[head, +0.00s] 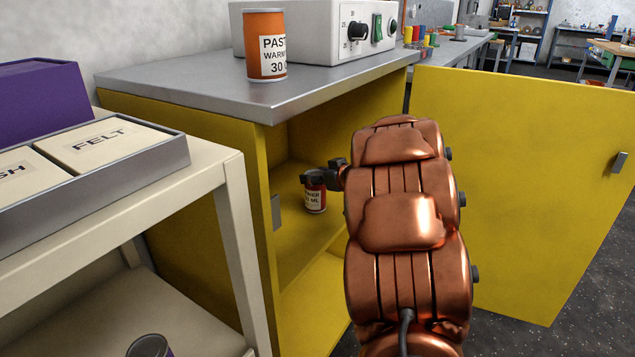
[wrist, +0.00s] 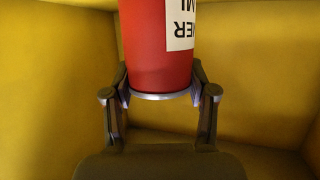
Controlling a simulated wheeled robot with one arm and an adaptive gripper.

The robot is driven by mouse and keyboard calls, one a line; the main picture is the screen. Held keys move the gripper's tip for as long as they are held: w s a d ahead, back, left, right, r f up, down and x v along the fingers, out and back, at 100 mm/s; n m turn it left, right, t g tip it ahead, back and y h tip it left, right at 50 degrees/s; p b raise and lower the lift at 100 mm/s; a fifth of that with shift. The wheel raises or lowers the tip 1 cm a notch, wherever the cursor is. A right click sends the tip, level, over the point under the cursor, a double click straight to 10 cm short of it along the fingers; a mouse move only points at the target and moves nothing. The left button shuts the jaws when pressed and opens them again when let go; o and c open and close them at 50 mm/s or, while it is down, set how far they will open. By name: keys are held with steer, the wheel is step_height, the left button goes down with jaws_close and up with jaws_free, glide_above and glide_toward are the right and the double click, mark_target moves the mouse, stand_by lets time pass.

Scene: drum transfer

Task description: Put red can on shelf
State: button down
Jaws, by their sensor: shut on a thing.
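The red can (head: 316,196) with a white label is inside the open yellow cabinet (head: 183,130), at its inner shelf (head: 304,236). My gripper (head: 318,179) reaches in through the opening and is shut on the can. In the wrist view, the red can (wrist: 160,45) is between the two dark fingers of my gripper (wrist: 160,98), with its silver rim at the fingertips. The label reads upside down there. Whether the can's base touches the shelf I cannot tell.
The yellow door (head: 525,180) stands open to the right. An orange can (head: 265,45) and a white device (head: 325,30) stand on the grey top. A cream table (head: 110,215) at left holds a grey tray (head: 150,160) with labelled boxes and a purple box (head: 45,100). A dark can (head: 149,346) is below.

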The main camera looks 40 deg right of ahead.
stand_by(0.3)
steer(key=shift+c, duration=1.7)
jaws_free()
steer(key=shift+f, duration=0.15)
steer(key=shift+s+r+p, duration=0.25)
steer(key=shift+r+p, duration=0.05)
steer(key=shift+p, duration=0.05)
steer(key=p+v, duration=0.5)
steer(key=v, duration=0.6)
steer(key=shift+s, duration=0.25)
